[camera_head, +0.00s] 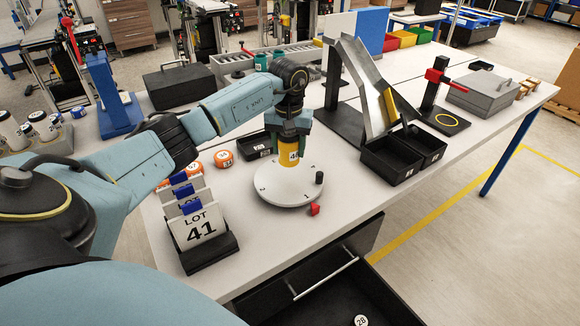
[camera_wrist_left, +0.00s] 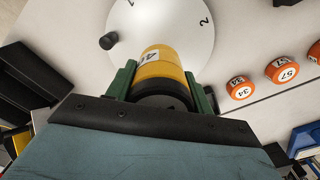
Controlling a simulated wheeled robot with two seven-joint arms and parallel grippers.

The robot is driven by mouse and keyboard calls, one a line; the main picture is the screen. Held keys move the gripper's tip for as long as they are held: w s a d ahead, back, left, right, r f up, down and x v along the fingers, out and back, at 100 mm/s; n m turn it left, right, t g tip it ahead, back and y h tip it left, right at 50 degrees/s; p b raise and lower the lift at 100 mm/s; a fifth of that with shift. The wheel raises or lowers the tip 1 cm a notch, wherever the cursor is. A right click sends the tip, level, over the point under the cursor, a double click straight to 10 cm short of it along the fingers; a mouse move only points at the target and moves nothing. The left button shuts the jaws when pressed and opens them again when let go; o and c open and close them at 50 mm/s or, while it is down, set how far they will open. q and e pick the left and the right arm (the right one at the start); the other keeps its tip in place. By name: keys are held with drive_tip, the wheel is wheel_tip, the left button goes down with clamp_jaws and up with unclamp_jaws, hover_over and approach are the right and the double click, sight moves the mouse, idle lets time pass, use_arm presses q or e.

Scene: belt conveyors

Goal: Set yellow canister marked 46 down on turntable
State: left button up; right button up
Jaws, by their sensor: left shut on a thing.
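The yellow canister marked 46 (camera_head: 291,154) is upright over the white round turntable (camera_head: 270,187), towards its back edge. It also shows in the left wrist view (camera_wrist_left: 163,66), with part of its number label in sight. My left gripper (camera_head: 289,131) points down from above and is shut on the canister's dark upper part, one green finger on each side. The canister's base appears at the turntable's surface; I cannot tell whether it touches. The turntable (camera_wrist_left: 185,22) bears printed numbers and a black knob (camera_head: 319,177). My right gripper is not in view.
A LOT 41 card holder (camera_head: 207,255) stands at the table's front left. Orange round pieces (camera_head: 223,158) lie left of the turntable. A red block (camera_head: 314,209) lies at its front right. Black bins (camera_head: 391,166) under a chute stand to the right. A drawer (camera_head: 330,290) is open below.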

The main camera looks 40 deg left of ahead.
sight(289, 164)
use_arm(q)
drive_tip(key=shift+f, duration=2.95)
drive_tip(key=shift+f, duration=0.1)
drive_tip(key=o, duration=1.1)
wheel_tip(289, 164, up, 12)
drive_tip(key=shift+r+b, duration=0.15)
drive_tip(key=shift+b, duration=0.2)
